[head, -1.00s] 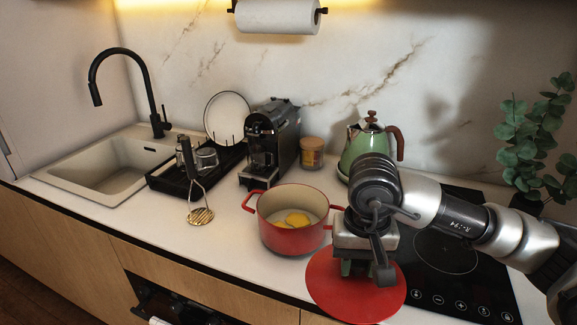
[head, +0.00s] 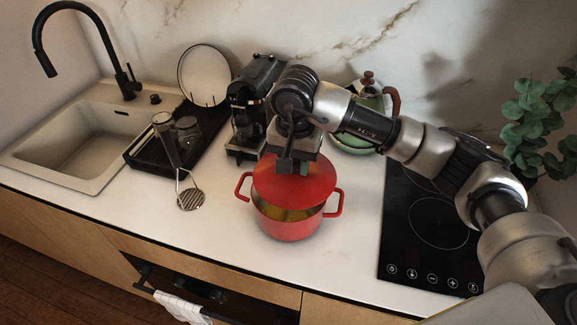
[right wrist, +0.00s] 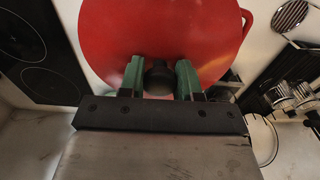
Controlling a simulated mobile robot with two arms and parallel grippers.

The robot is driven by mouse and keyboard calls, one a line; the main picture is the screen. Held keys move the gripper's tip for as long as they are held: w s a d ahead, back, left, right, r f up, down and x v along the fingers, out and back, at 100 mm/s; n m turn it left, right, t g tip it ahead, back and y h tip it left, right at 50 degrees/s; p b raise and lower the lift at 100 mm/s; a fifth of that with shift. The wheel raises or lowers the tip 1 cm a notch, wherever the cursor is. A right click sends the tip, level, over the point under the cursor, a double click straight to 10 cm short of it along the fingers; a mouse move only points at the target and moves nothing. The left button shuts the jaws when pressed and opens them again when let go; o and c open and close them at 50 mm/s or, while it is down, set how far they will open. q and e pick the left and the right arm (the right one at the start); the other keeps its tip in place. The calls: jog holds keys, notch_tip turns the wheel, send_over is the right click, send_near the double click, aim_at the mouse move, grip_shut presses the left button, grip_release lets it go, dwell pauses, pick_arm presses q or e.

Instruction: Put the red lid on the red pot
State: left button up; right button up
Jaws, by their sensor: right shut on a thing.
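The red pot (head: 288,228) stands on the white counter, with a handle on each side and something yellow inside. The red lid (head: 318,186) is over the pot's opening, tilted, with a gap at the front through which the yellow contents show. My right gripper (head: 292,166) is above the lid. In the right wrist view its green fingers (right wrist: 160,80) are shut on the lid's dark knob (right wrist: 159,77). The lid (right wrist: 160,35) fills the top of that view and hides most of the pot; one red pot handle (right wrist: 247,20) shows beside it. My left gripper is not in view.
The black hob (head: 425,235) is right of the pot. A green kettle (head: 360,135) and a coffee machine (head: 247,115) stand behind. A masher (head: 190,197), a dish rack (head: 150,150) and the sink (head: 70,150) are to the left. The counter in front of the pot is clear.

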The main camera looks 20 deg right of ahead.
aim_at(289, 176)
jog(key=shift+w+a+f, duration=0.4)
jog(key=shift+w, duration=0.15)
notch_tip(289, 176, down, 3)
jog(key=shift+s+f+p, duration=0.1)
jog(key=shift+p, duration=1)
jog(key=shift+f, duration=0.3)
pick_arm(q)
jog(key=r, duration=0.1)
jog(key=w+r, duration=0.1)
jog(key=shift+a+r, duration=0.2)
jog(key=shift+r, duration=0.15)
pick_arm(e)
jog(key=shift+f, duration=0.1)
jog(key=shift+f, duration=0.15)
jog(key=o, duration=0.6)
jog(key=shift+b, duration=0.3)
jog(key=o, duration=0.5)
jog(key=shift+c, duration=0.2)
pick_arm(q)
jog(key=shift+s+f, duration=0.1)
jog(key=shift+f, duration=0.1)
